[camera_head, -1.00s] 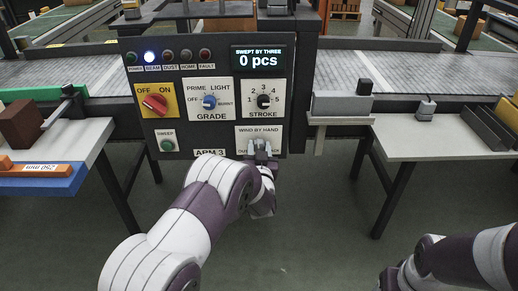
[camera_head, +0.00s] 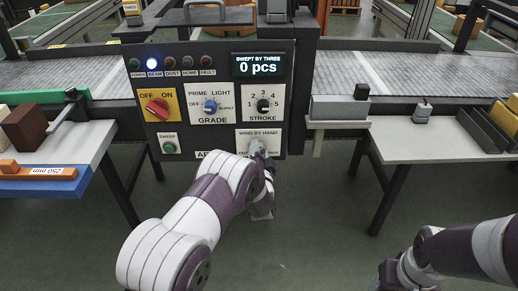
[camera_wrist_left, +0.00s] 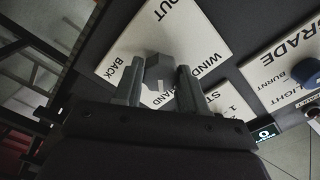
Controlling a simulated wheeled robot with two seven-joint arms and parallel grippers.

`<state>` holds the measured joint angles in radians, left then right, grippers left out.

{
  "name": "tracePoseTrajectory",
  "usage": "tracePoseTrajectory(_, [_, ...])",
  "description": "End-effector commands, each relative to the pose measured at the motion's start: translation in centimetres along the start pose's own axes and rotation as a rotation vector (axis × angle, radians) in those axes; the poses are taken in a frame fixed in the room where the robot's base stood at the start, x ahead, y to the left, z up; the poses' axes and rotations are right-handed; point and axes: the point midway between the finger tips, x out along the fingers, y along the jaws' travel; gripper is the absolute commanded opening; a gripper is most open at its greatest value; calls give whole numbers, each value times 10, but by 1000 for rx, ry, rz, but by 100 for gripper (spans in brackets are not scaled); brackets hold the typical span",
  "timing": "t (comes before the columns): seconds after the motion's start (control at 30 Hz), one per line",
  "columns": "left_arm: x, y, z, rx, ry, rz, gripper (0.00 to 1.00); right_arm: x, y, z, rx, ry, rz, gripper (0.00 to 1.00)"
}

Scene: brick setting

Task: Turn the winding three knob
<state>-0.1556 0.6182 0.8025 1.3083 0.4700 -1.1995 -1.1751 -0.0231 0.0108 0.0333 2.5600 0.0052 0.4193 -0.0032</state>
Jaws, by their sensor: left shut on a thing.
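The control panel has a white "WIND BY HAND" plate (camera_head: 243,135) at its bottom right, with OUT and BACK marks that read in the left wrist view (camera_wrist_left: 200,30). A grey winding knob (camera_wrist_left: 157,72) stands on this plate. My left gripper (camera_wrist_left: 158,88) has one finger on each side of the knob and is shut on it. In the head view my left gripper (camera_head: 259,148) is at the plate and hides the knob and much of the plate. My right arm shows at the lower right, but its gripper is out of view.
Near the knob are the STROKE dial (camera_head: 263,105), GRADE dial (camera_head: 210,104), red OFF/ON switch (camera_head: 157,107) and green SWEEP button (camera_head: 168,147). The display (camera_head: 258,65) reads 0 pcs. Side tables stand left and right (camera_head: 410,140).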

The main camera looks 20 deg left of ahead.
Motion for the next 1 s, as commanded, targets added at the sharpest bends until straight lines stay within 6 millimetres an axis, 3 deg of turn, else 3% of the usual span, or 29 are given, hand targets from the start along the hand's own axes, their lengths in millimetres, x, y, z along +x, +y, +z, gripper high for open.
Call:
tracePoseTrajectory(0.6, [-1, 1, 0, 561, -1, 4, 11, -23, 0, -3, 0, 0, 0, 67])
tracePoseTrajectory(1.0, [-1, 2, 1, 785, 0, 4, 11, -30, 0, -4, 0, 0, 0, 67])
